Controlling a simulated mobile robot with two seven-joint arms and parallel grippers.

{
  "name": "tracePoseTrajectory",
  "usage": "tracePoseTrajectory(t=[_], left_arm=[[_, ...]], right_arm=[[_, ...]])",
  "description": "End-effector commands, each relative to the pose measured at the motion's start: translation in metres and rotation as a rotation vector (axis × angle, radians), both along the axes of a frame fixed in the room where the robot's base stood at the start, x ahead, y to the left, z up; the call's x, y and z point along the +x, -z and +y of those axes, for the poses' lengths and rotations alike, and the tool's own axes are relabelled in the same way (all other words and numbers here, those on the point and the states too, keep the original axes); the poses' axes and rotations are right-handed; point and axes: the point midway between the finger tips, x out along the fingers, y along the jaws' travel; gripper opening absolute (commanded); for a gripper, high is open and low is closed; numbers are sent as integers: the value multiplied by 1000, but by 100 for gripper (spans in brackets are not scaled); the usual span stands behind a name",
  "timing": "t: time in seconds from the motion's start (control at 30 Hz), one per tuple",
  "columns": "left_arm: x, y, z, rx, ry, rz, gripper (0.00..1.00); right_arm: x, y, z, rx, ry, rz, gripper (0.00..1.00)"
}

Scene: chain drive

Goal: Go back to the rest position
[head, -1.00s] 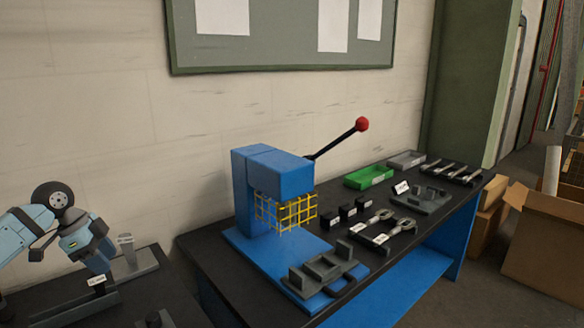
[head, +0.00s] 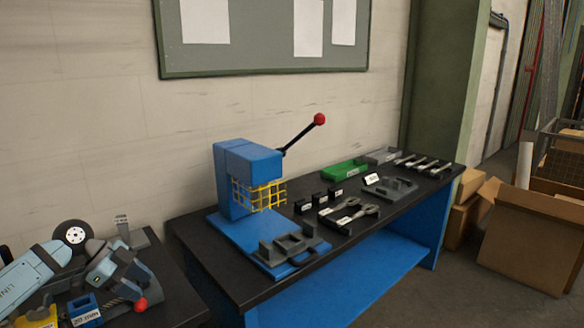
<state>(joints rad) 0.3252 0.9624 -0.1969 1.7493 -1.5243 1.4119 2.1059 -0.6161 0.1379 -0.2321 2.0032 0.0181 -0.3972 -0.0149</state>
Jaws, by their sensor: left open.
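My left arm comes in from the left edge, low in the head view. My left gripper (head: 127,289) is open, above the dark table at the lower left, close to a red ball knob (head: 141,304). I see nothing held in it, though its fingers are small and partly hidden. My right gripper is not in view.
A dark table (head: 185,300) at lower left carries a blue bin (head: 85,312) and a yellow bin (head: 38,316). A blue press (head: 232,170) with a yellow guard stands on the workbench (head: 225,278). A green tray (head: 345,170) and cardboard boxes (head: 530,240) are farther right.

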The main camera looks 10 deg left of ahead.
Motion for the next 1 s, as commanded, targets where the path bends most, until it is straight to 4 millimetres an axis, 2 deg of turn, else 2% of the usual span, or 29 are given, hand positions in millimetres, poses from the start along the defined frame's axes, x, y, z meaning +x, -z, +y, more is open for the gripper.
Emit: tracePoseTrajectory(t=[0.03,0.17,0.2,0.3,0.37,0.47,0.57,0.63,0.7,0.8,0.9,1.0], left_arm=[[-6,9,-30,-109,55,-49,47],[-23,24,-109,-445,114,-271,47],[-29,26,-130,-546,87,-349,47],[-45,31,-167,-743,-85,-533,47],[-54,38,-179,-800,-243,-613,47],[-75,64,-188,-780,-547,-662,47],[-109,105,-195,-645,-820,-591,47],[-140,135,-204,-524,-946,-488,47],[-171,160,-214,-419,-1011,-376,47],[-204,182,-229,-321,-1038,-252,47],[-224,193,-238,-271,-1037,-179,47],[-230,196,-241,-255,-1033,-157,47]], right_arm=[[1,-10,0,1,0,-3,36],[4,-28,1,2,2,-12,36],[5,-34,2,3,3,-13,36],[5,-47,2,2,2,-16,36],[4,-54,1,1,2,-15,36],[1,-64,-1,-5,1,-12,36],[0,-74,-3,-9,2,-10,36],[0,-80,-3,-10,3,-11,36],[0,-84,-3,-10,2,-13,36],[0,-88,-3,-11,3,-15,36],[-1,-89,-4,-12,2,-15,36],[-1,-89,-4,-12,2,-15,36]])
